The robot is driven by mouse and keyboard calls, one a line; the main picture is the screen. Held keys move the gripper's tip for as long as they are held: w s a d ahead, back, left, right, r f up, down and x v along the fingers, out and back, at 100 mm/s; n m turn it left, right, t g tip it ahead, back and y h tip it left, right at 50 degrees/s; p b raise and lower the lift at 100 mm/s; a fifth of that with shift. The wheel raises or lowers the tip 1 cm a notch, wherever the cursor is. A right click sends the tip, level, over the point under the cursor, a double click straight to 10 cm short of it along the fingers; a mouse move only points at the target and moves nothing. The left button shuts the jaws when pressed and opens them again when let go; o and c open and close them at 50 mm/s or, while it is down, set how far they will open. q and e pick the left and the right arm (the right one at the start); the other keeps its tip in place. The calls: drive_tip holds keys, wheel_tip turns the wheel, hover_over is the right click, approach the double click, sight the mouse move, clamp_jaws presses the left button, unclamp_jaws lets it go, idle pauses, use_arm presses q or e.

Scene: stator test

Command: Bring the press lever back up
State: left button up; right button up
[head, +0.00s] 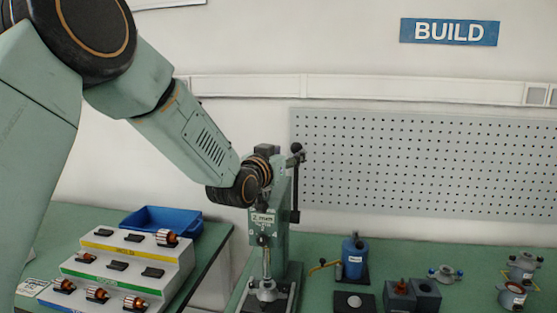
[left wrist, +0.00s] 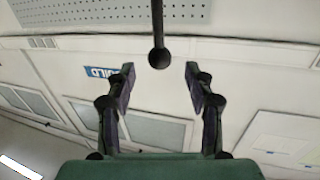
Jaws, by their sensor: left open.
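The green press (head: 268,215) stands upright on the bench in the head view. In the left wrist view, the press lever (left wrist: 158,25) is a thin dark rod with a round black knob (left wrist: 159,58) at its end. The knob lies between the lines of my left gripper's two fingers, just past their tips, and no contact shows. My left gripper (left wrist: 159,80) is open and empty, its fingers apart on either side. In the head view my left wrist reaches the press top, where the fingers are small and hard to separate from the lever. My right gripper is not in view.
A stepped rack (head: 125,265) with copper-wound parts and a blue bin (head: 162,220) stand at the left. A blue device (head: 354,258), dark blocks (head: 412,294) and small fixtures (head: 522,265) stand right of the press. A pegboard (head: 420,165) hangs behind.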

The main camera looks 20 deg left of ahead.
use_arm(q)
drive_tip(key=shift+s, duration=2.3)
drive_tip(key=shift+f, duration=0.1)
drive_tip(key=shift+c, duration=0.3)
